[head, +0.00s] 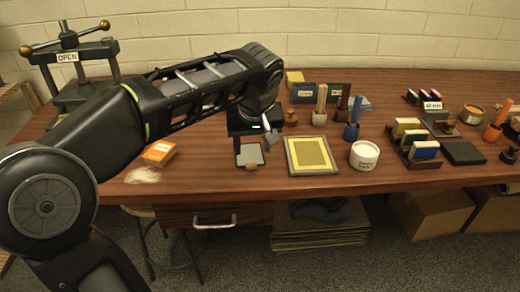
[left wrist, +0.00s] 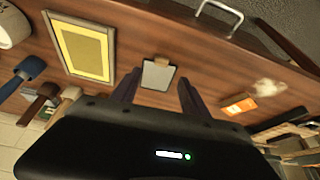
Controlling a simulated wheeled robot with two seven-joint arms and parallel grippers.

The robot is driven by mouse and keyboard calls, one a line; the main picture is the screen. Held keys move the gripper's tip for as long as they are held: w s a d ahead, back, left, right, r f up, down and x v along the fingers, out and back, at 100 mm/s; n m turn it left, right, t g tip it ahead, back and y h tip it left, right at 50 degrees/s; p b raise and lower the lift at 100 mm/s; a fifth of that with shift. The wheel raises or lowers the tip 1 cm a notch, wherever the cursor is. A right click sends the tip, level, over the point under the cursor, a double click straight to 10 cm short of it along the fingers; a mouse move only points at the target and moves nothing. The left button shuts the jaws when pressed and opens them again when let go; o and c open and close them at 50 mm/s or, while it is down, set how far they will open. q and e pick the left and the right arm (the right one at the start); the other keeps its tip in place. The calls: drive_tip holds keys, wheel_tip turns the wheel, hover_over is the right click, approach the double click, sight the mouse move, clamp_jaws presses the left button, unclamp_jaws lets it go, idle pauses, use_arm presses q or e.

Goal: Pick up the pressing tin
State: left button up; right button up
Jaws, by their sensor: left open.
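A small flat grey square piece with a brown tab (head: 250,156) lies on the wooden table near its front edge; I take it as the pressing tin, though no label on it can be read. It also shows in the left wrist view (left wrist: 158,74), ahead of and between the fingers. My left gripper (head: 253,139) is open and empty, above and just behind this piece, apart from it. Its two spread fingers show in the left wrist view (left wrist: 158,90). My right gripper is not in view.
A yellow framed tray (head: 290,168) lies close on the right, with a white labelled tub (head: 364,155) beyond. An orange packet (head: 159,152) and pale powder (head: 143,175) lie left. Upright-handled tools (head: 321,105) stand behind. A black press (head: 77,75) stands back left.

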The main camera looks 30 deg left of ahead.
sight(251, 163)
use_arm(q)
drive_tip(key=shift+x, duration=1.15)
drive_tip(key=shift+s+f, duration=0.1)
drive_tip(key=shift+s, duration=0.05)
drive_tip(key=shift+x, duration=2.6)
clamp_jaws()
